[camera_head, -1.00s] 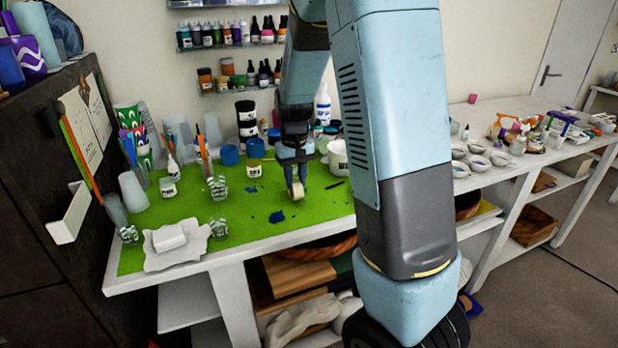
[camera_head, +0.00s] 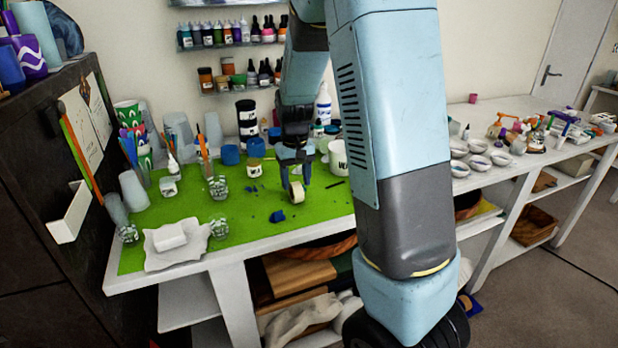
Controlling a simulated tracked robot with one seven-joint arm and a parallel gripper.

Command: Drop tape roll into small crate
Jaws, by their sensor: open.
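A pale tape roll (camera_head: 297,192) stands on its edge on the green mat (camera_head: 185,205), its round face partly turned to the camera. My gripper (camera_head: 296,178) points down at the roll, its jaws open. One finger is at the roll's left and the other is at its right, a little behind. At this size I cannot tell whether either finger touches the roll. I cannot make out with certainty which thing is the small crate; a brown wooden box (camera_head: 534,227) sits on a low shelf at the right.
Blue putty (camera_head: 277,216) lies in front of the roll. Jars, including one with a blue lid (camera_head: 255,148), stand behind and left. A white pot (camera_head: 338,158) is close at the right. Glass jars (camera_head: 219,187) and a white block (camera_head: 169,237) are left. Some mat around the roll is bare.

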